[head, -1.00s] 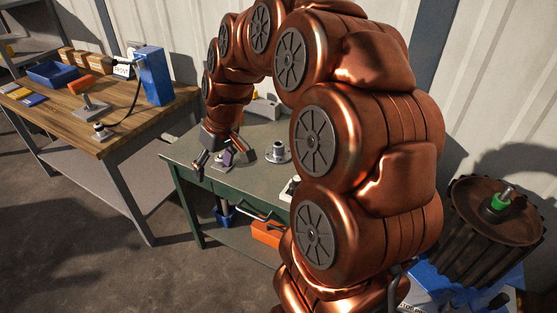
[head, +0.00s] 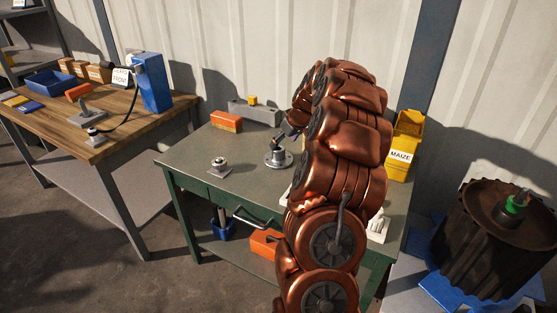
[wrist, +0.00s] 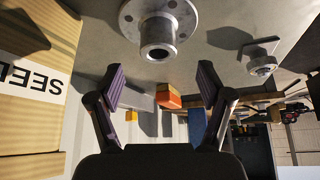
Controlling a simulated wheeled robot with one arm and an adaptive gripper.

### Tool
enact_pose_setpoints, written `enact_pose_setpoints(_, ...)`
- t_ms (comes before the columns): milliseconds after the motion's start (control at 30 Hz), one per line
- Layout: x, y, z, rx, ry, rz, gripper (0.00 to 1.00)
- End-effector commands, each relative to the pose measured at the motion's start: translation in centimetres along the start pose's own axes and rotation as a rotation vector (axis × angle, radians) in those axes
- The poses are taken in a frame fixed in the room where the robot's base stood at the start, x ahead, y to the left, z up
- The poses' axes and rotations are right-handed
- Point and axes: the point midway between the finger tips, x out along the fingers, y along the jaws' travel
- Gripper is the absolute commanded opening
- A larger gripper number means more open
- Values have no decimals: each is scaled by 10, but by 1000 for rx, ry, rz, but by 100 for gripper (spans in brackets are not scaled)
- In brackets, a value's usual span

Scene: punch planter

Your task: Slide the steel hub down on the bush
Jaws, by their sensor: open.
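The steel hub (head: 278,157), a round flange with bolt holes and a short hollow boss, stands boss up on the green table. In the wrist view the hub (wrist: 158,38) shows at the top centre, ahead of the fingertips. My gripper (head: 288,139) is just above and beside it, partly hidden by my arm. In the wrist view my gripper (wrist: 162,78) has its purple-padded fingers apart with nothing between them. A green collar, seemingly the bush (head: 516,204), sits around the shaft on top of the dark ribbed drum (head: 490,235) at the right.
A square-based fitting (head: 219,167) stands left of the hub. An orange block (head: 226,121) and a grey fixture (head: 255,112) are at the table's back. A yellow MAIZE bin (head: 404,147) is behind my arm.

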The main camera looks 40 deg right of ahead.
Motion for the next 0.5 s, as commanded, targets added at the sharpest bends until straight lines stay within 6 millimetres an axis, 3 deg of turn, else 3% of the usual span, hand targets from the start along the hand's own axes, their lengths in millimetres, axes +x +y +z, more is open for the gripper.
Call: enact_pose_setpoints(500,44,2,0,-1,-6,-4,79)
